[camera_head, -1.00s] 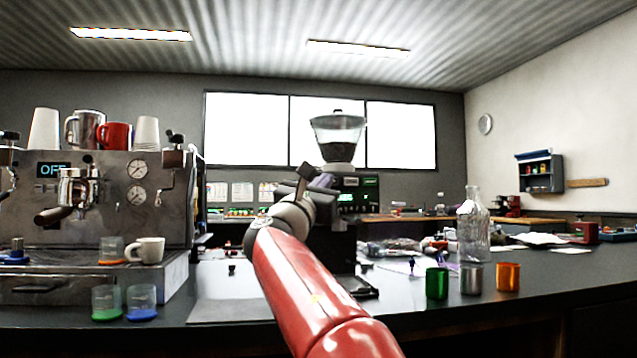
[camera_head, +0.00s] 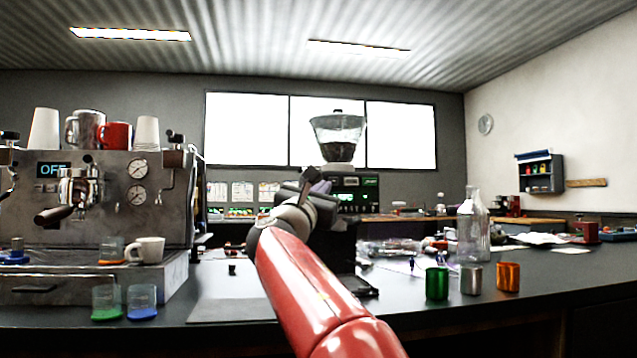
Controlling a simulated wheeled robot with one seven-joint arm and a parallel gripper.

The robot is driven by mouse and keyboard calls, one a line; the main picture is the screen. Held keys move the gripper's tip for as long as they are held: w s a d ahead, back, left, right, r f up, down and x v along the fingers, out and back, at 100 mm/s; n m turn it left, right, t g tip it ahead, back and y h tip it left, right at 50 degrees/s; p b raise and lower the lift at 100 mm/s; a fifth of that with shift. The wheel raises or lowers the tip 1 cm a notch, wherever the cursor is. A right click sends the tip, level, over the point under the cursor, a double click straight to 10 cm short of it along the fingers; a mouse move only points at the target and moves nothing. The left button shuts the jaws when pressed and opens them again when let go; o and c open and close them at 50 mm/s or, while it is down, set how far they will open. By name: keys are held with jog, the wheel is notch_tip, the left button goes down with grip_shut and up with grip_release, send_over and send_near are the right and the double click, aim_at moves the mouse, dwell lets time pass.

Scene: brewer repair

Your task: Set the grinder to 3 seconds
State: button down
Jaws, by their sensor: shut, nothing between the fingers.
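The grinder (camera_head: 338,138) stands on the counter behind my arm, with a clear hopper holding dark beans on top. Its front panel (camera_head: 359,196) shows small green lit marks, too small to read. My gripper (camera_head: 313,178) is shut and empty. It is raised just left of the panel, in front of the grinder's upper body. I cannot tell whether it touches the grinder. My red arm hides much of the grinder's lower body.
An espresso machine (camera_head: 110,205) with an "OFF" display stands at the left, with cups on top. A glass bottle (camera_head: 473,230) and green, silver and orange cups (camera_head: 508,277) stand at the right. A grey mat (camera_head: 230,309) lies in front of the grinder.

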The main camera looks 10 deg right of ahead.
jog(key=w+a+f+m+y, duration=0.3)
jog(key=a+f+y, duration=0.5)
jog(key=y, duration=0.8)
jog(key=s+d+r+m+t+h, duration=0.3)
jog(key=s+d+r+m+h, duration=0.1)
jog(key=m, duration=0.7)
jog(key=s+d+r+m+t+h+b, duration=0.1)
jog(key=s+d+r+m+t+h, duration=0.2)
jog(key=m+h, duration=0.4)
notch_tip(320, 180, up, 2)
jog(key=s+d+m, duration=0.1)
jog(key=m, duration=0.3)
jog(key=shift+d+m, duration=0.35)
jog(key=shift+m, duration=0.05)
jog(key=shift+w+r, duration=0.1)
jog(key=shift+w, duration=0.1)
